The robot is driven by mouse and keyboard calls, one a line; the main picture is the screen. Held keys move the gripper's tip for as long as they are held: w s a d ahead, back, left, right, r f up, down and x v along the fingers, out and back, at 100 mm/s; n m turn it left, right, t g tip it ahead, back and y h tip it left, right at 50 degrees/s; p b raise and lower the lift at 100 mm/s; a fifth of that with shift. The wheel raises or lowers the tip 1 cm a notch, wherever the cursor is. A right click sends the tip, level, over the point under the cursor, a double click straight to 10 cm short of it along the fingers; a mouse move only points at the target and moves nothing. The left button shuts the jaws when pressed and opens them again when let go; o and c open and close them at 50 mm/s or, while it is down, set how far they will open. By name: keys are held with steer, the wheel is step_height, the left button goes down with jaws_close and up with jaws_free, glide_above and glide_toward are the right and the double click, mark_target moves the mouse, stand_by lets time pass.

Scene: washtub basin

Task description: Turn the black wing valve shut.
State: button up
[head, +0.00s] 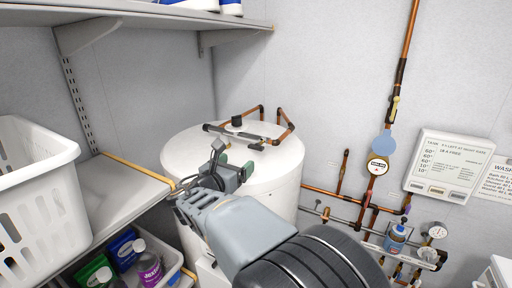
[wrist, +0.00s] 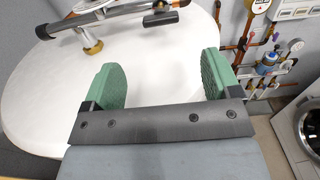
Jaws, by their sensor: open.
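A black wing-shaped handle (wrist: 160,17) shows near the top of the wrist view, on a grey pipe (wrist: 118,17) above the white tank top. In the head view a small dark piece with brass (head: 260,143) on the tank-top pipe appears to be the same valve. My gripper (head: 233,164) is over the near side of the tank. Its green finger pads are spread with nothing between them, as the wrist view shows (wrist: 160,78). The handle lies beyond the fingertips, apart from them. My wrist hides part of the tank in the head view.
The white tank (head: 285,190) stands in the corner. A shelf (head: 125,190) with a white basket (head: 35,190) is at left, and another shelf (head: 150,12) overhangs above. Copper pipes and gauges (head: 377,167) line the right wall. A black knob (head: 237,121) rises behind the tank-top pipe.

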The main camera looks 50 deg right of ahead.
mark_target(254, 149)
steer(key=p+x, duration=0.2)
steer(key=x, duration=1)
steer(key=c, duration=0.9)
